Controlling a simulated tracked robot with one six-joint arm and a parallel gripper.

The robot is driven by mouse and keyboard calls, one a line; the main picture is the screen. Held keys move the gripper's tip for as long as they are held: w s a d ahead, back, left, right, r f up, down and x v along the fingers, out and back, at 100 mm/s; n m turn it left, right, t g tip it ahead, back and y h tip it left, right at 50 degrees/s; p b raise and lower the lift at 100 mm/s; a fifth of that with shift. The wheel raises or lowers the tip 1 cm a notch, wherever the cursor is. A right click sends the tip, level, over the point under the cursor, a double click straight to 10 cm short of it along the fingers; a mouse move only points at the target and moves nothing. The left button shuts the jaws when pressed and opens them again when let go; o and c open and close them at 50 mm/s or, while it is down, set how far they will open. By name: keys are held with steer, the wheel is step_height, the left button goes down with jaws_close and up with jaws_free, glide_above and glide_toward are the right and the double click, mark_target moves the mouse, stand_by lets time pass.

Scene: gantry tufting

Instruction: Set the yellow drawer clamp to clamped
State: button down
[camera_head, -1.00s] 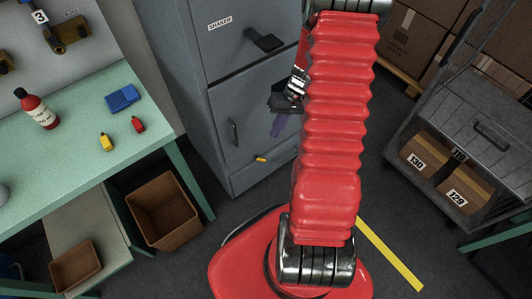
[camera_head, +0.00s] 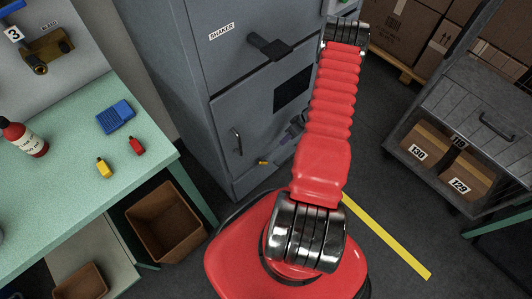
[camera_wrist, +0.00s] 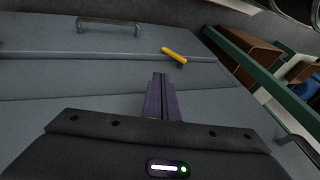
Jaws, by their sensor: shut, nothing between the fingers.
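The yellow drawer clamp (camera_head: 263,162) is a small yellow lever low on the front of the grey cabinet, beside the lower panel's handle. In the wrist view the clamp (camera_wrist: 174,54) lies ahead of and slightly right of my fingertips, with a visible gap between. My gripper (camera_wrist: 159,76) has purple fingers that are together and empty, pointing toward the cabinet front. In the head view the gripper is mostly hidden behind my red arm. Whether the lever counts as clamped cannot be told.
The grey cabinet (camera_head: 229,90) has a dark handle (camera_head: 270,46) above and a vertical handle (camera_head: 238,141) below. A green workbench (camera_head: 75,165) with a brown bin (camera_head: 166,222) under it stands at the left. A grey cart (camera_head: 470,130) with boxes stands at the right.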

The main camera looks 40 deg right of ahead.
steer(key=shift+w+d+f, duration=0.1)
steer(key=shift+d+f, duration=0.1)
steer(key=shift+f, duration=0.65)
steer(key=shift+f, duration=0.1)
glide_toward(266, 160)
steer(key=w+f, duration=0.1)
steer(key=f, duration=0.1)
steer(key=shift+w+a+f, duration=0.15)
steer(key=shift+a+f, duration=0.6)
steer(key=shift+f, duration=0.1)
steer(key=shift+a+f, duration=0.35)
steer(key=shift+a, duration=0.15)
steer(key=shift+f, duration=0.1)
